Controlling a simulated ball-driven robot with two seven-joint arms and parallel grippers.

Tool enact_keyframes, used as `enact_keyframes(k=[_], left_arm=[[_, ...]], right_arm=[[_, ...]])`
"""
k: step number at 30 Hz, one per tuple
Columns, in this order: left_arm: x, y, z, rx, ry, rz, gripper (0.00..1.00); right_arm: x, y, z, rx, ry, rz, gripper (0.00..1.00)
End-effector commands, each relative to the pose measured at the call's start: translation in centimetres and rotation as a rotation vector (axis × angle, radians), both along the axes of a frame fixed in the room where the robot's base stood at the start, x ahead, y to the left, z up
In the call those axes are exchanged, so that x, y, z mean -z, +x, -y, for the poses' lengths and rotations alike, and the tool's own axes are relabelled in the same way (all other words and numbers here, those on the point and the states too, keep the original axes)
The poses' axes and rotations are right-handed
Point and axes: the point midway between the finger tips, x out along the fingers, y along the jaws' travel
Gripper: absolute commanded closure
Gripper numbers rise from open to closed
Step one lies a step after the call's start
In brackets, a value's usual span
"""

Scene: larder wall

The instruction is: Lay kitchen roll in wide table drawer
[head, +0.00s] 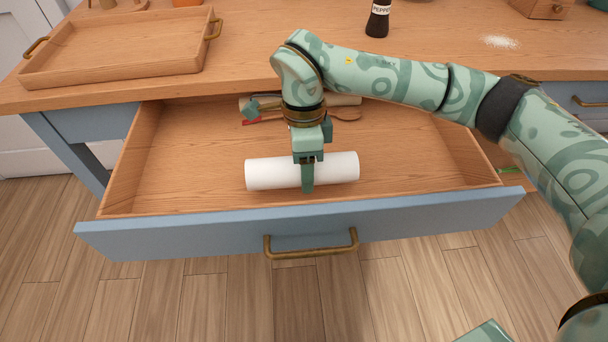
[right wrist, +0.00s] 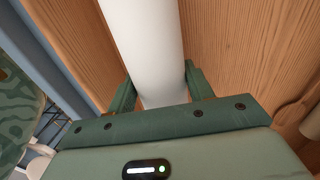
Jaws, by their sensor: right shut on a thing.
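The white kitchen roll (head: 335,168) lies sideways in or just above the open wide table drawer (head: 200,180), near its front panel. My right gripper (head: 307,172) reaches down from above and is shut around the middle of the roll. In the right wrist view the roll (right wrist: 146,45) runs between the two green fingers (right wrist: 157,90). I cannot tell whether the roll touches the drawer floor. The drawer is pulled well out, with a blue front and a brass handle (head: 311,246). My left gripper is not in view.
A wooden utensil with a red part (head: 345,114) and a pale roller-like thing (head: 345,100) lie at the drawer's back. A wooden tray (head: 120,50), a pepper bottle (head: 378,20) and white powder (head: 499,42) are on the tabletop. The drawer's left and right floor is clear.

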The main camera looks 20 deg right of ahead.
Motion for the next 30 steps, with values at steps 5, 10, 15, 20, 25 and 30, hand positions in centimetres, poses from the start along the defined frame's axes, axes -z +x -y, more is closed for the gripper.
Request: enact_keyframes(k=[5,10,15,20,25,30], left_arm=[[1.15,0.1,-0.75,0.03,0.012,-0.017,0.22],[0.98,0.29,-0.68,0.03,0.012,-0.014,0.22],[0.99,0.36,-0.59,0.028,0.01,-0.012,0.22],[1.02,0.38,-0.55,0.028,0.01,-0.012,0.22],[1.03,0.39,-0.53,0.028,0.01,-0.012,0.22],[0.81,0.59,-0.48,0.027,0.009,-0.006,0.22]], right_arm=[[2.82,-0.04,0.14,0.001,-0.001,-0.006,0.71],[2.47,-0.05,0.17,0.001,-0.002,-0.002,0.71],[2.72,-0.04,0.2,0.001,-0.002,-0.002,0.71],[2.72,-0.04,0.2,0.001,-0.002,-0.002,0.39],[2.75,-0.06,0.2,0.0,-0.002,-0.004,0.39],[1.95,0.0,0.23,0.001,-0.003,-0.002,0.39]])
